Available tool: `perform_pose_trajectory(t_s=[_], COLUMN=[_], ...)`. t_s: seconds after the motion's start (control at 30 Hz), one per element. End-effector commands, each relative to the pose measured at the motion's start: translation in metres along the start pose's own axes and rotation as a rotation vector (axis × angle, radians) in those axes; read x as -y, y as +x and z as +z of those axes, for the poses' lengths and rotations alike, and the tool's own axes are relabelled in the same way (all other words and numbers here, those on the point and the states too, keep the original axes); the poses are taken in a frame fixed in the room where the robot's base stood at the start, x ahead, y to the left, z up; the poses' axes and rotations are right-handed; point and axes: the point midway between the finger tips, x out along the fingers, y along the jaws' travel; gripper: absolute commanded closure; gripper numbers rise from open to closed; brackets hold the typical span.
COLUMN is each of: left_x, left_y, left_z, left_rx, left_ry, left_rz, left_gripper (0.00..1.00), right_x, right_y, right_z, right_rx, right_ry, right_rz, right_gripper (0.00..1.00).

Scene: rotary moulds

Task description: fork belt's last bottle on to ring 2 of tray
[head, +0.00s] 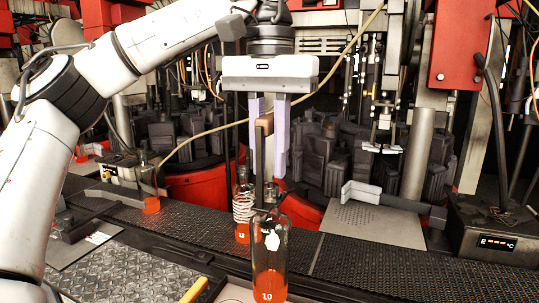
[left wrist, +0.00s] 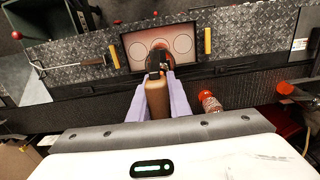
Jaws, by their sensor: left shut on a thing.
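My left gripper (head: 268,165) is shut on the brown handle (head: 264,122) of the fork, whose dark shaft hangs down. A clear bottle (head: 269,262) with orange contents stands upright at the fork's lower end, its neck by the dark prongs. In the left wrist view the fork's dark end (left wrist: 158,62) and an orange patch of this bottle are over the middle ring of the tray (left wrist: 130,62). Whether its base touches the tray is hidden. My right gripper is not in view.
Yellow handles (left wrist: 207,41) flank the tray.

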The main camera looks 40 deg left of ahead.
Motion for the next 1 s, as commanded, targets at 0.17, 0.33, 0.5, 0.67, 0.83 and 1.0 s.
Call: perform_pose_trajectory(t_s=[0.17, 0.33, 0.5, 0.67, 0.83, 1.0], left_x=[0.0, 0.0, 0.0, 0.0, 0.0, 0.0], left_y=[-0.001, 0.005, 0.025, 0.043, 0.061, 0.077], left_z=[0.0, 0.0, 0.0, 0.0, 0.0, 0.0], left_rx=[-0.002, -0.002, -0.001, -0.001, -0.001, -0.001], left_ry=[0.001, 0.001, 0.0, 0.001, 0.0, 0.001], left_rz=[0.002, 0.002, 0.001, 0.002, 0.002, 0.002], left_gripper=[1.0, 1.0, 1.0, 1.0, 1.0, 1.0], right_x=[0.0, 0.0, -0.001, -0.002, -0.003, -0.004], right_y=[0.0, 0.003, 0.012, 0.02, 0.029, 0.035], right_z=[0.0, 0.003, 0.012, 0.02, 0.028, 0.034], right_rx=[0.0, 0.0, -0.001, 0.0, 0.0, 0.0], right_ry=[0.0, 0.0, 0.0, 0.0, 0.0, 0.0], right_rz=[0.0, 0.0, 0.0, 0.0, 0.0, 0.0], right_gripper=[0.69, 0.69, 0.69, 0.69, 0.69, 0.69])
